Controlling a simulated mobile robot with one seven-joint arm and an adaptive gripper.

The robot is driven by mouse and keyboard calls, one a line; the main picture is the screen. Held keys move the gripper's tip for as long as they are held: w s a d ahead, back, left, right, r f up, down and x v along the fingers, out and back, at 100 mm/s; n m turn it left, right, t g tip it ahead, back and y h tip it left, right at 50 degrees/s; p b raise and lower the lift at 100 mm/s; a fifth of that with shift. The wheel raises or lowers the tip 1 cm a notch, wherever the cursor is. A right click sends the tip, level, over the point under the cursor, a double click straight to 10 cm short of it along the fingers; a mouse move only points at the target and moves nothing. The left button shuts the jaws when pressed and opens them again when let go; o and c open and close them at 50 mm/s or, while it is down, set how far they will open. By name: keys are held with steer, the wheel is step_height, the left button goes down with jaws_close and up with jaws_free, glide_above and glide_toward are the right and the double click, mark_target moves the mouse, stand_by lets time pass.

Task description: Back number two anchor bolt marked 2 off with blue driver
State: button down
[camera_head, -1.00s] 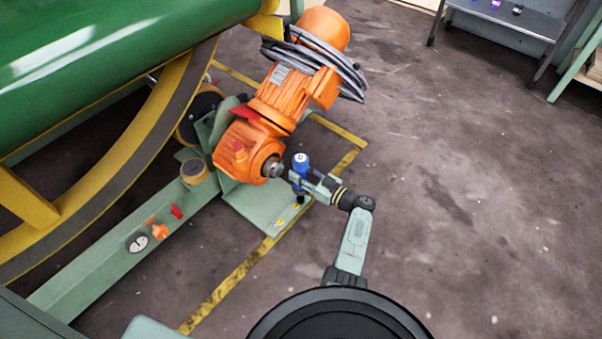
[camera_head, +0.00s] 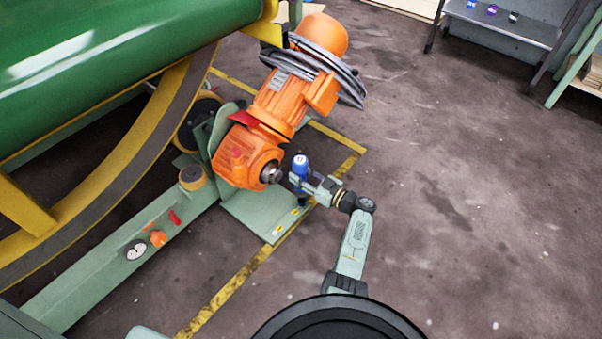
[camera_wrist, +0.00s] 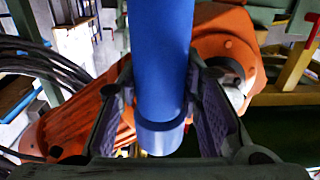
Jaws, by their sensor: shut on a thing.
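My gripper (camera_head: 302,184) is shut on the blue driver (camera_head: 300,166), which stands about upright in the head view. The driver's dark lower end (camera_head: 302,200) is over the green base plate (camera_head: 250,215) below the orange motor. In the wrist view the blue driver (camera_wrist: 160,60) runs between the two finger pads of my gripper (camera_wrist: 163,115). Small yellow marks (camera_head: 277,231) show on the plate's edge. The anchor bolt marked 2 cannot be made out; the driver's tip and what it touches are too small to tell.
The orange gear motor (camera_head: 283,100) with coiled grey cable (camera_head: 325,62) stands close behind the driver. Its shaft end (camera_head: 271,172) is just left of my gripper. A green drum (camera_head: 110,60) is at upper left. A grey shelf (camera_head: 510,22) is at upper right. The right floor is clear.

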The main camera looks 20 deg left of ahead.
steer(key=shift+s+f, duration=0.3)
steer(key=shift+f, duration=0.3)
steer(key=shift+s+f, duration=0.3)
steer(key=shift+f, duration=0.3)
steer(key=shift+s+r+p, duration=0.1)
steer(key=shift+r+p, duration=0.75)
steer(key=shift+p, duration=0.2)
steer(key=shift+r+p, duration=0.85)
steer(key=shift+r, duration=0.6)
